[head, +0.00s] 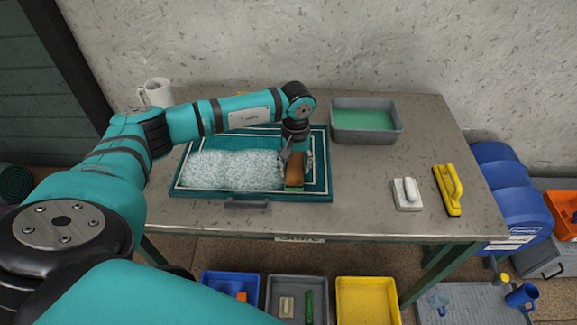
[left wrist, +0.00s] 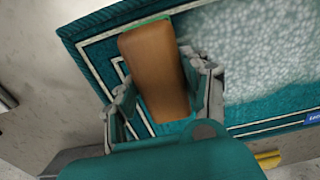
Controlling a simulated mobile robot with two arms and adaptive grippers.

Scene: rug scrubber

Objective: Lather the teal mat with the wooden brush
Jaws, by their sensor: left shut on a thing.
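The teal mat (head: 320,183) with white border lines lies on the table. White foam (head: 236,170) covers much of its left and middle part; the strip at the right is bare teal. My left gripper (head: 296,163) is shut on the wooden brush (head: 294,183), at the right edge of the foam. In the left wrist view, the brush (left wrist: 155,70) shows its brown back between the two fingers (left wrist: 163,95), with a thin green edge. The foam (left wrist: 260,55) is beside it. Whether its bristles touch the mat is hidden. My right gripper is not in view.
A grey tub (head: 366,121) of green liquid stands behind the mat to the right. A white-handled brush (head: 407,193) and a yellow brush (head: 448,190) lie on the right. A white mug (head: 156,92) stands back left.

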